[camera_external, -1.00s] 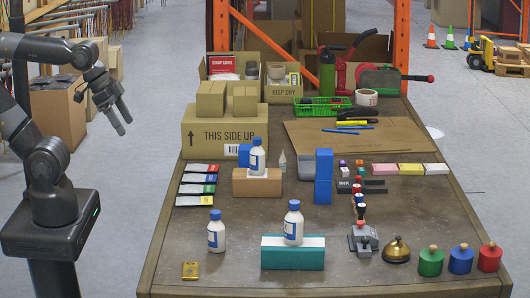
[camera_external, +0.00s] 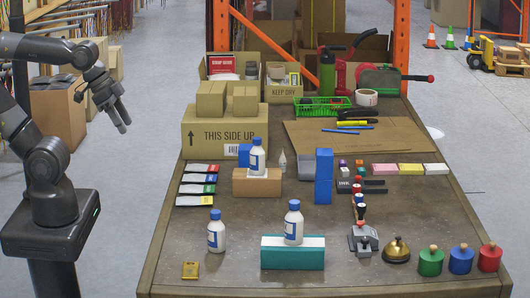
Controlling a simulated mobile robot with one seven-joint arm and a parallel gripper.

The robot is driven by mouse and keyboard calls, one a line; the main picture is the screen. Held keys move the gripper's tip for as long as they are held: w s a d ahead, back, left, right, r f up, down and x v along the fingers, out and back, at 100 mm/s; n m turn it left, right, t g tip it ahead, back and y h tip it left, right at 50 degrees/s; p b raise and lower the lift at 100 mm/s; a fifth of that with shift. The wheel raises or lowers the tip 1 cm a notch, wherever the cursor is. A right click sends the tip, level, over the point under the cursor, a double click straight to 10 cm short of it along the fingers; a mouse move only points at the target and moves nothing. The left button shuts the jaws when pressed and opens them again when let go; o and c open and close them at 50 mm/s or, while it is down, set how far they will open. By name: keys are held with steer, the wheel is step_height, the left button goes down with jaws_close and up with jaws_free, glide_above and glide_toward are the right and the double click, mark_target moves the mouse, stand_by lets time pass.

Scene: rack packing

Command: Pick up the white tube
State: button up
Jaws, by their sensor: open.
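A small whitish tube with a pointed tip (camera_external: 282,162) stands upright on the table, just right of a brown block (camera_external: 257,184) that carries a white bottle with a blue label (camera_external: 258,158). It is small in the picture, and its markings cannot be made out. Two similar bottles stand nearer the front: one on the table (camera_external: 216,234) and one (camera_external: 293,224) on a teal and white block (camera_external: 293,254). My gripper (camera_external: 124,125) is open and empty. It hangs left of the table, well away from the tube, with its fingers pointing down to the right.
A tall blue block (camera_external: 323,177) stands right of the tube. A "THIS SIDE UP" carton (camera_external: 212,137) with smaller boxes on it stands behind left. A stamp stand (camera_external: 363,238), a bell (camera_external: 396,249) and colored weights (camera_external: 461,260) are at the front right. The table's left front is mostly clear.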

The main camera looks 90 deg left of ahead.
steer(key=w+a+r+n, duration=0.1)
steer(key=w+a+r, duration=0.15)
steer(key=w, duration=0.55)
steer(key=n+g+y, duration=0.2)
steer(key=n+y, duration=0.1)
steer(key=n, duration=0.4)
glide_above(281, 166)
steer(key=s+d, duration=0.1)
steer(key=s, duration=0.1)
step_height(281, 166, down, 27)
steer(key=shift+w+f, duration=0.15)
steer(key=shift+f, duration=0.05)
steer(key=shift+x, duration=3.1)
